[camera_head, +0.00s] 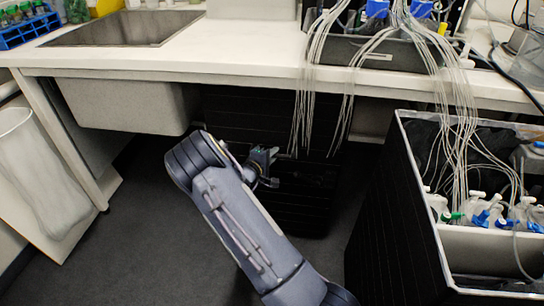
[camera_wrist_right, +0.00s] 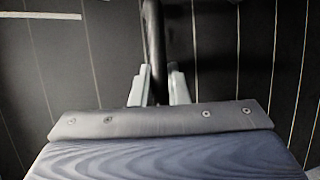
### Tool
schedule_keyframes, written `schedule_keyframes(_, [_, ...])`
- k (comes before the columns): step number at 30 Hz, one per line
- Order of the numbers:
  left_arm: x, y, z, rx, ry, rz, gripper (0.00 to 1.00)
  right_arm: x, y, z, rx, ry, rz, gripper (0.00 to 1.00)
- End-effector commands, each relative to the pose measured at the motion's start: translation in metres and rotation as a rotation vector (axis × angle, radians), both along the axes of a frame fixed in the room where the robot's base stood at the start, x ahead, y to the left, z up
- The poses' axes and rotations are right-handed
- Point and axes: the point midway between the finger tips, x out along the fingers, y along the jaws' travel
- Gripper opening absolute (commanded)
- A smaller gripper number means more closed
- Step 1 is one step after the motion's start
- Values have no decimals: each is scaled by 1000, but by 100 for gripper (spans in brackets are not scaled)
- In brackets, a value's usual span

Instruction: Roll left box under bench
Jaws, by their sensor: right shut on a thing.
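The left box (camera_head: 305,205) is black with thin pale lines and stands mostly under the bench in the head view. Its dark panel (camera_wrist_right: 75,70) fills the right wrist view. My right gripper (camera_head: 274,167) is at the box's front. In the wrist view its two pale fingers (camera_wrist_right: 158,88) are shut around a dark upright bar (camera_wrist_right: 152,40), which looks like the box's handle. The box's top and back are hidden by the bench (camera_head: 215,62) and shadow. My left gripper is not in view.
A second black box (camera_head: 385,225) with bottles stands at the right, close by. Tubes (camera_head: 315,70) hang from the bench to the left box and to the second box. A bin (camera_head: 40,175) stands at the left. Grey floor (camera_head: 125,245) is clear in front.

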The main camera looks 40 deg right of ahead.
Motion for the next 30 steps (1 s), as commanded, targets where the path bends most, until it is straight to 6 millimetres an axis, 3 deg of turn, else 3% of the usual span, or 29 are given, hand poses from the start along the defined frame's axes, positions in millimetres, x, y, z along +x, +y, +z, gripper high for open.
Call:
schedule_keyframes(2, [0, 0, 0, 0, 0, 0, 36, 0, 0, 0, 0, 1, 1, 0])
schedule_keyframes(3, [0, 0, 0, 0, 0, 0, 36, 0, 0, 0, 0, 1, 1, 18])
schedule_keyframes(7, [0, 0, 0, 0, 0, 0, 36, 0, 0, 0, 0, 1, 0, 35])
schedule_keyframes(17, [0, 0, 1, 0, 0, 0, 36, -1, 3, 1, 0, 0, 1, 36])
schedule_keyframes(30, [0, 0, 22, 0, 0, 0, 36, -15, 66, 14, 1, 1, 2, 36])
